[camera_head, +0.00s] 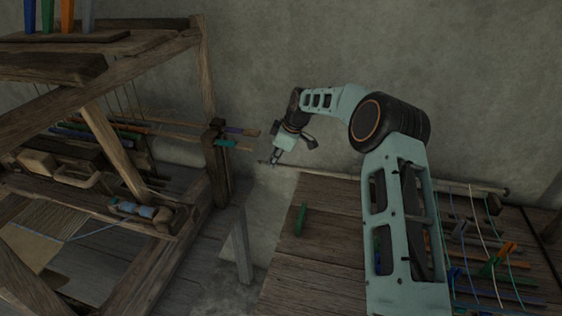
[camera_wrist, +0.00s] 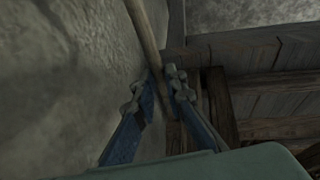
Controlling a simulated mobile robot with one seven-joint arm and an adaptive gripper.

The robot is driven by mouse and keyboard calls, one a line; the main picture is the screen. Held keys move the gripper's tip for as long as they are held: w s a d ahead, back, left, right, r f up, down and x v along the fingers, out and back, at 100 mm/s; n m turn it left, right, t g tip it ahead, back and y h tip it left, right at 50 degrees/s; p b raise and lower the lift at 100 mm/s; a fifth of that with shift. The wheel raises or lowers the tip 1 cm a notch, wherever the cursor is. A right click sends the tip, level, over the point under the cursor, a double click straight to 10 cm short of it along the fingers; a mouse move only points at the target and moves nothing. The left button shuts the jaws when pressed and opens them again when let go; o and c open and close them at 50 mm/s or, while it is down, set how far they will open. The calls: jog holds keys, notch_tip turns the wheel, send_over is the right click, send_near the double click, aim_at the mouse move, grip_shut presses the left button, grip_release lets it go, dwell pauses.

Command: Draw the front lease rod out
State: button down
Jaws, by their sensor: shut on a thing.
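My gripper (camera_head: 275,157) is beyond the loom's right side, near the wall. It is shut on a long pale wooden rod (camera_head: 400,180). The rod runs from the gripper to the right along the table's back edge, clear of the loom. In the wrist view the rod (camera_wrist: 145,28) passes between the fingertips (camera_wrist: 159,84). I cannot tell for sure whether this is the front lease rod.
The wooden loom (camera_head: 213,100) stands at the left. A plank table (camera_head: 325,225) is below my arm, with a green piece (camera_head: 300,219) on it. Several coloured sticks and cords (camera_head: 490,262) lie at its right. The grey wall is close behind.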

aim_at(260, 161)
jog(key=shift+w+a, duration=0.2)
jog(key=shift+a, duration=0.5)
jog(key=shift+w+a, duration=0.25)
jog(key=shift+a, duration=0.4)
jog(key=shift+w+a, duration=0.2)
jog(key=shift+a, duration=0.5)
jog(key=shift+r, duration=0.1)
jog(key=c, duration=2)
grip_release()
jog(key=shift+a, duration=0.15)
jog(key=shift+o, duration=0.2)
jog(key=shift+r, duration=0.1)
jog(key=v, duration=1.1)
jog(key=shift+s+d+r, duration=0.15)
jog(key=shift+d+r, duration=0.1)
jog(key=shift+d, duration=0.05)
